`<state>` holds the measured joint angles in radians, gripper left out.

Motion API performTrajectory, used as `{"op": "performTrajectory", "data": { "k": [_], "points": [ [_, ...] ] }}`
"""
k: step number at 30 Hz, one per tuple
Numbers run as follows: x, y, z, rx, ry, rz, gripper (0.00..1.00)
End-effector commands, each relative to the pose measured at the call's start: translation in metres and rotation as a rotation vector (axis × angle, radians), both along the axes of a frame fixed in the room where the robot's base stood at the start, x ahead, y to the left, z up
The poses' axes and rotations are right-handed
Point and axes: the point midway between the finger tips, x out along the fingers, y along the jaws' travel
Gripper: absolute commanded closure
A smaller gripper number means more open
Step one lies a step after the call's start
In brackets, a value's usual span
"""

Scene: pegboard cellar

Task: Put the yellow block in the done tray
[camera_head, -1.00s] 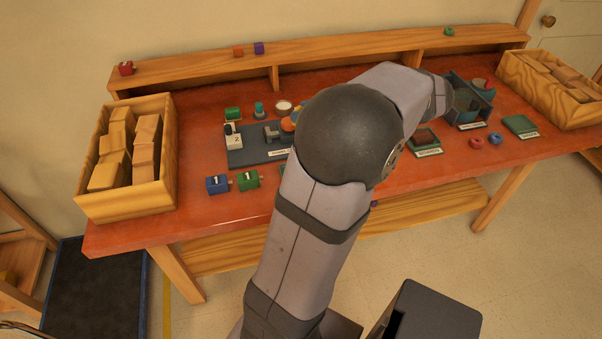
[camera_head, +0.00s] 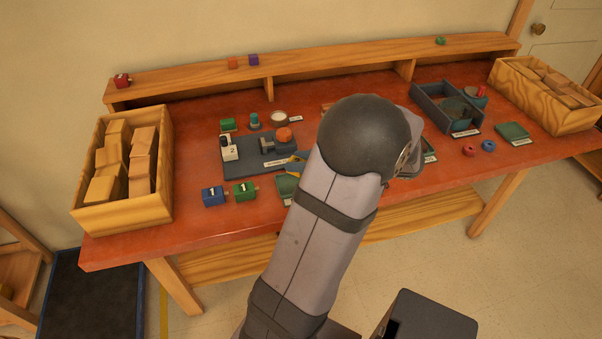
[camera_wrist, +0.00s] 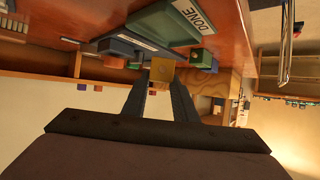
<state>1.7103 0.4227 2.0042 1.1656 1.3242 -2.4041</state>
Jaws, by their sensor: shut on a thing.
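My gripper (camera_wrist: 161,88) is shut on the yellow block (camera_wrist: 162,70), held between its fingertips in the wrist view. In the head view the fingertips (camera_head: 298,161) and a bit of the yellow block (camera_head: 292,168) show at the left edge of my arm, which hides the rest. The green done tray (camera_wrist: 160,24), with its "DONE" label, lies close by the block in the wrist view, apart from it in the picture. In the head view, a partly hidden green tray (camera_head: 286,184) lies just below the fingertips.
A grey fixture (camera_head: 240,165) with an orange knob stands left of my fingertips. Blue (camera_head: 213,196) and green (camera_head: 245,190) blocks stand near the front edge. Wooden boxes (camera_head: 155,203) (camera_head: 575,123) hold blocks at both ends. A dark divided tray (camera_head: 428,100) stands at right back.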

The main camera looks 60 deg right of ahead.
Motion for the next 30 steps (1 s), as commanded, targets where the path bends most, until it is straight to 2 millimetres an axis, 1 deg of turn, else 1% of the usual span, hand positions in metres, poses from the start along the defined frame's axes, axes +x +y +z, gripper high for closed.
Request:
{"op": "performTrajectory", "data": {
  "k": [3,10,15,19,30],
  "points": [
    [0.0,-0.001,-0.008,0.0,-0.001,-0.001,0.95],
    [0.0,-0.001,-0.014,0.001,-0.001,-0.002,0.95],
    [0.0,0.0,-0.034,0.004,0.0,-0.001,0.95],
    [0.0,0.0,-0.045,0.002,-0.001,-0.001,0.95],
    [0.0,0.0,-0.049,-0.001,0.0,0.0,0.95]
  ]
}}
